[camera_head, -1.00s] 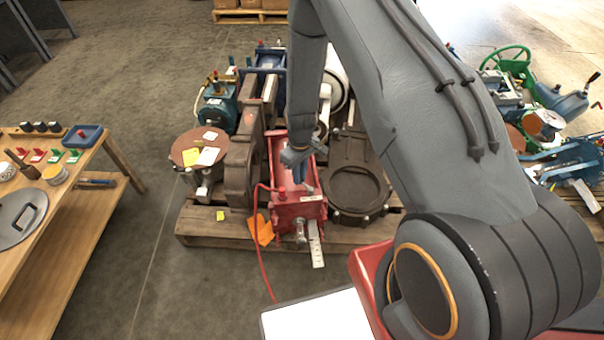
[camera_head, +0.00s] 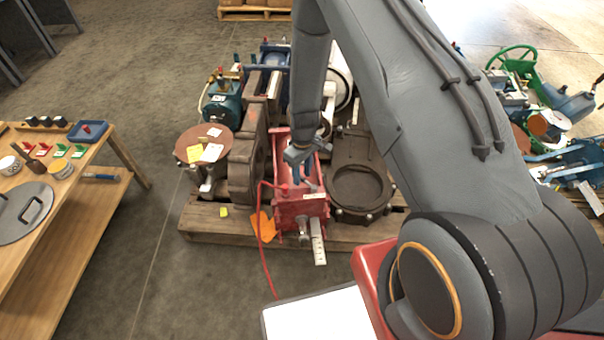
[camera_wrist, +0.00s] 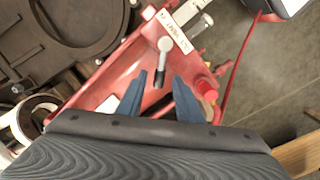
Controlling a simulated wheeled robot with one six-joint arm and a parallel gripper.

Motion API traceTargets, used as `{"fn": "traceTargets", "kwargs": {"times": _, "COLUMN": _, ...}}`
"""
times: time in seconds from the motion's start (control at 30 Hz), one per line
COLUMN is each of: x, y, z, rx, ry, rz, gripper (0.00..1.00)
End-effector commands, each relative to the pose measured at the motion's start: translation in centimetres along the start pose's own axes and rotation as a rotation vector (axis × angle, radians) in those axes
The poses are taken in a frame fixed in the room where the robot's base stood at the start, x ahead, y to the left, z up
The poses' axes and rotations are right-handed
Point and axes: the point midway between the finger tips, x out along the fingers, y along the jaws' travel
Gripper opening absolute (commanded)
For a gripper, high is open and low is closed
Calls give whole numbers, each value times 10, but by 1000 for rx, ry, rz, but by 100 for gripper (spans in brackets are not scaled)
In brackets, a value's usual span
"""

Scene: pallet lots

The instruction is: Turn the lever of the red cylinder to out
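The red cylinder (camera_head: 291,211) lies on the wooden pallet, its end facing me. In the wrist view its red body (camera_wrist: 119,72) fills the middle. A lever (camera_wrist: 163,60) with a pale pivot and a dark tip sits on it, beside a white label strip (camera_wrist: 174,29) whose writing I cannot read surely. My gripper (camera_wrist: 158,85) is above the cylinder with its two blue fingers apart and nothing held. The lever's dark tip shows between and just beyond the fingertips; contact cannot be told. In the head view my gripper (camera_head: 305,178) hides part of the cylinder.
A red knob (camera_wrist: 208,86) stands right of the fingers in the wrist view. A red hose (camera_head: 263,250) runs down to the floor. A dark round flange (camera_head: 357,188) and a brown-topped drum (camera_head: 203,145) flank the cylinder. A wooden bench (camera_head: 88,205) is at left.

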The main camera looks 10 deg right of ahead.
Motion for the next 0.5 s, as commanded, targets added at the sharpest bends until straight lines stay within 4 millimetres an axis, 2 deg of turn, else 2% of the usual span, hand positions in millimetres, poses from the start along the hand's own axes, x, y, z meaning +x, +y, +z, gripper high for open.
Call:
{"fn": "traceTargets", "kwargs": {"times": 0.23, "x": -8, "y": 0, "z": 0, "rx": 1, "ry": 1, "rz": 1, "gripper": 33}}
{"fn": "traceTargets", "kwargs": {"times": 0.5, "x": -52, "y": 0, "z": -1, "rx": 0, "ry": 3, "rz": 2, "gripper": 33}}
